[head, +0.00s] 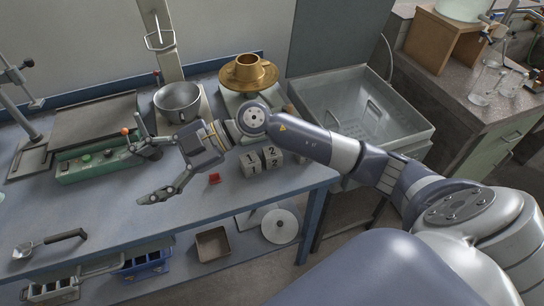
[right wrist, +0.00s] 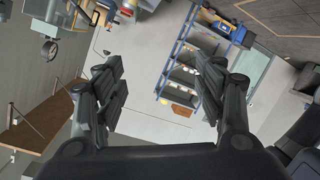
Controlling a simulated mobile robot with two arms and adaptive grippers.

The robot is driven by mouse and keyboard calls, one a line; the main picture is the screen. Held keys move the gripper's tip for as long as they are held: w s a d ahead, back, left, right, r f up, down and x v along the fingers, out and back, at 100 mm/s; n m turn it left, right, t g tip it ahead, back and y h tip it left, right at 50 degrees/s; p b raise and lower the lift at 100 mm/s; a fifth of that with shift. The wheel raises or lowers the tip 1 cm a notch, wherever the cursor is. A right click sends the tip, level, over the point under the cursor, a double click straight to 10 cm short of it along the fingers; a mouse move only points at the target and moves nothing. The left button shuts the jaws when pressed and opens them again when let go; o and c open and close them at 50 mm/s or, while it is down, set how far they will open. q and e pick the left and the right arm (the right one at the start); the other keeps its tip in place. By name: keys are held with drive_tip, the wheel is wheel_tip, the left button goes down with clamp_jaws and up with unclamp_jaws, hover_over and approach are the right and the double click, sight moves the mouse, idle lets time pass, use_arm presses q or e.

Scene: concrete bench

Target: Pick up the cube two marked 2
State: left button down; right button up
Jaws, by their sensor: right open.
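My right gripper (head: 144,172) is open and empty above the bench, well left of both cubes. In the right wrist view the two fingers (right wrist: 160,88) stand wide apart with nothing between them, and the cubes do not show. My left gripper is not in view.
A small red piece (head: 214,178) lies left of the cubes. A steel pot (head: 178,102), a brass cup and saucer (head: 248,76) and a green-based device (head: 95,163) stand behind. A ladle (head: 50,243) lies at front left. A grey sink (head: 355,105) is right of the bench.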

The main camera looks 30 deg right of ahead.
drive_tip(key=w+d+f+m+g+h, duration=0.1)
drive_tip(key=w+d+f+h, duration=0.1)
drive_tip(key=d+f+h, duration=0.65)
drive_tip(key=m+g+h, duration=0.2)
drive_tip(key=m+h, duration=0.4)
approach(272, 151)
drive_tip(key=shift+s+a+f, duration=0.4)
drive_tip(key=shift+s+a, duration=0.05)
drive_tip(key=shift+s, duration=0.15)
drive_tip(key=shift+h, duration=0.25)
drive_tip(key=f, duration=0.4)
drive_tip(key=shift+d+f+p, duration=0.2)
drive_tip(key=shift+d+p, duration=0.1)
drive_tip(key=shift+w+f+p, duration=0.2)
drive_tip(key=shift+f+p, duration=0.15)
drive_tip(key=shift+f, duration=1.15)
drive_tip(key=shift+w+f+p, duration=0.2)
drive_tip(key=shift+f+p, duration=0.15)
drive_tip(key=shift+f, duration=1.2)
drive_tip(key=c, duration=1.3)
